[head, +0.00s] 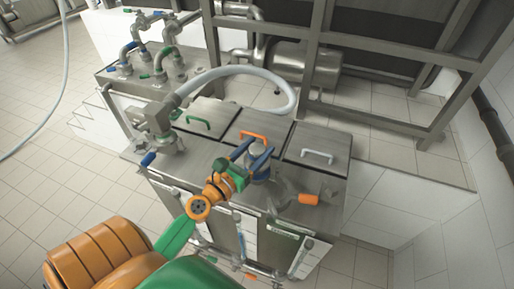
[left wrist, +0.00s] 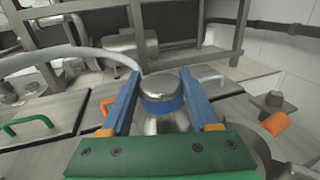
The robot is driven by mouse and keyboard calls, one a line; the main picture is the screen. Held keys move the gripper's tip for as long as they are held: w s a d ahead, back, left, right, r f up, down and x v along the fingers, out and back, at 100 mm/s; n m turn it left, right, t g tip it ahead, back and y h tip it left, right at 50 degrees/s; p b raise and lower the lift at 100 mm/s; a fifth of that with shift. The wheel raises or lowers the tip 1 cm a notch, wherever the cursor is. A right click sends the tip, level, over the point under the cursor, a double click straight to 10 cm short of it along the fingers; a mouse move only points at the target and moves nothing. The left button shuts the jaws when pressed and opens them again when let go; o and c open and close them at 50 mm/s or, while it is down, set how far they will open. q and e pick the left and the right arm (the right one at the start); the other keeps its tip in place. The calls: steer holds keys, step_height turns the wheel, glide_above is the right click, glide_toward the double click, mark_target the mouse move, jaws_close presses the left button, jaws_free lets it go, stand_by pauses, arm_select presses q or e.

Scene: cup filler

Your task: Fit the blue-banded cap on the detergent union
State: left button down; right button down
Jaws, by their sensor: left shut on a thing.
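The blue-banded cap (left wrist: 163,92) has a shiny metal top and a blue band round its side. My left gripper (left wrist: 162,85) is shut on it, with one blue finger on each side. In the head view the same gripper (head: 254,158) is over the front part of the steel cabinet top, and the cap (head: 258,174) shows partly between the fingers. A pale grey shape shows under the cap in the wrist view; I cannot tell if it is the detergent union or if the cap touches it. My right gripper is out of view.
Grey pipework with an orange handle (head: 308,199) stands right of the gripper. The cabinet lids carry green (head: 198,123), orange (head: 253,135) and white (head: 317,156) handles. A valve with a blue lever (head: 149,159) and a grey hose (head: 245,70) lie left and behind.

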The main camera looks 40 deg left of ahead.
mark_target(251, 164)
arm_select(q)
steer(key=shift+s+d+r, duration=0.1)
steer(key=shift+s, duration=0.05)
steer(key=shift+f+b, duration=1.6)
steer(key=shift+f, duration=0.15)
steer(key=shift+c, duration=0.3)
jaws_free()
steer(key=shift+r, duration=0.1)
